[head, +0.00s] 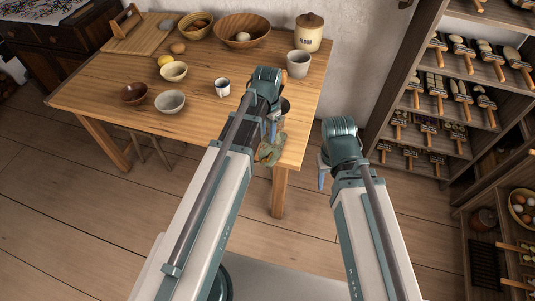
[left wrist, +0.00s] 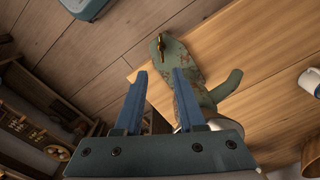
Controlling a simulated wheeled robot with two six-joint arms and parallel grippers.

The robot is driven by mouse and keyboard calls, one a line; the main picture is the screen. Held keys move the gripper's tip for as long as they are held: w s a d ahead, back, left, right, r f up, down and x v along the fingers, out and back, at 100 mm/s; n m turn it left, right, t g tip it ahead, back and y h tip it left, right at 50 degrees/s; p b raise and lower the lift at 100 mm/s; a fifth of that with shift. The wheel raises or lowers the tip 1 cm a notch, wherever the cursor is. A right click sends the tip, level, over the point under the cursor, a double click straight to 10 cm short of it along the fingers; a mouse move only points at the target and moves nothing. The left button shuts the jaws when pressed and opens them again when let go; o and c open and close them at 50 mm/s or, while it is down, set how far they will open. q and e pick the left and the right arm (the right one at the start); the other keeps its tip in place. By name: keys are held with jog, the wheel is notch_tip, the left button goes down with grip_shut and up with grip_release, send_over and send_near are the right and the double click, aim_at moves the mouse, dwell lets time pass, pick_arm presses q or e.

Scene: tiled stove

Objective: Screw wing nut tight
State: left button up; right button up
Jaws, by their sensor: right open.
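A worn green metal device (head: 268,153) is at the right front edge of the wooden table, partly hidden by my left arm. It also shows in the left wrist view (left wrist: 188,75), with a curved arm to the right. A small brass-coloured wing nut (left wrist: 160,46) sits near its end, beyond the table edge. My left gripper (head: 274,130) is over this corner; its two blue fingers (left wrist: 160,74) are apart with nothing between them, pointing towards the wing nut without touching it. My right gripper (head: 322,178) is open and hangs clear of the table, to the right.
The table (head: 130,85) holds several bowls, a white mug (head: 222,87), a grey cup (head: 299,64) and a lidded jar (head: 309,32). Shelves (head: 430,90) with brushes and tools stand on the right. The floor between table and shelves is free.

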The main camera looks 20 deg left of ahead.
aim_at(268, 156)
pick_arm(q)
notch_tip(268, 156, down, 13)
jog(key=b, duration=1.2)
jog(key=shift+r, duration=0.1)
jog(key=shift+r, duration=0.1)
grip_shut()
